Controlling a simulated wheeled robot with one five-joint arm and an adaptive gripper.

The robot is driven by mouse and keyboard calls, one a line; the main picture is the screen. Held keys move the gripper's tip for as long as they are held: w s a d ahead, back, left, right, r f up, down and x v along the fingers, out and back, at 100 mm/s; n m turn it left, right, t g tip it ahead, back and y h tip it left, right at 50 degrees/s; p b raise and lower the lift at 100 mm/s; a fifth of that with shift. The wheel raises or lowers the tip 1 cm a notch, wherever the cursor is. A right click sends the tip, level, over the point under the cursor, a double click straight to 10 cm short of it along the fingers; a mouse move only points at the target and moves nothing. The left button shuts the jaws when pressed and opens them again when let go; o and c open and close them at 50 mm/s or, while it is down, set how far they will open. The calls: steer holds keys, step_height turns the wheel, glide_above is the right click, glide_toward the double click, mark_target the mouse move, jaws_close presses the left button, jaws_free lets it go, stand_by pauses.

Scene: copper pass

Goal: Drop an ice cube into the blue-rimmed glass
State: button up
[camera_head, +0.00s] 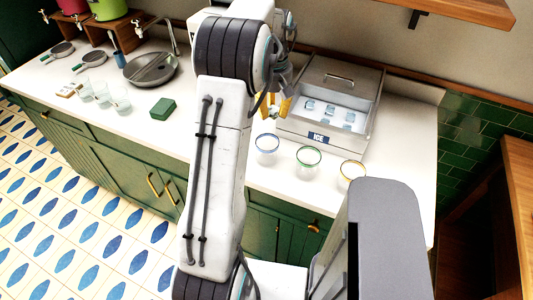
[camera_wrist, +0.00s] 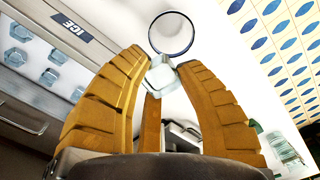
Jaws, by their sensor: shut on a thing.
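The blue-rimmed glass (camera_head: 267,149) stands upright on the white counter, leftmost of three glasses in front of the ice box. My gripper (camera_head: 277,105) is just behind it, beside the ice box's left side. In the wrist view, my gripper (camera_wrist: 163,72) is shut on a clear ice cube (camera_wrist: 162,76), held between the fingertips. The blue-rimmed glass (camera_wrist: 171,33) shows just beyond the fingertips, its round mouth visible and its lower part partly covered by the cube. Whether the cube is over the mouth I cannot tell.
The open metal ice box (camera_head: 340,134) holds several ice cubes (camera_head: 328,112). A green-rimmed glass (camera_head: 308,160) and a yellow-rimmed glass (camera_head: 352,171) stand to the right. A green block (camera_head: 163,108), a sink (camera_head: 151,68) and clear glasses (camera_head: 102,94) are on the left. Counter between is clear.

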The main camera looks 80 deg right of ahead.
step_height(320, 180, down, 5)
steer(key=b, duration=0.3)
steer(key=shift+r+b, duration=0.15)
steer(key=shift+b, duration=0.2)
steer(key=o, duration=0.9)
step_height(320, 180, up, 12)
stand_by(1.1)
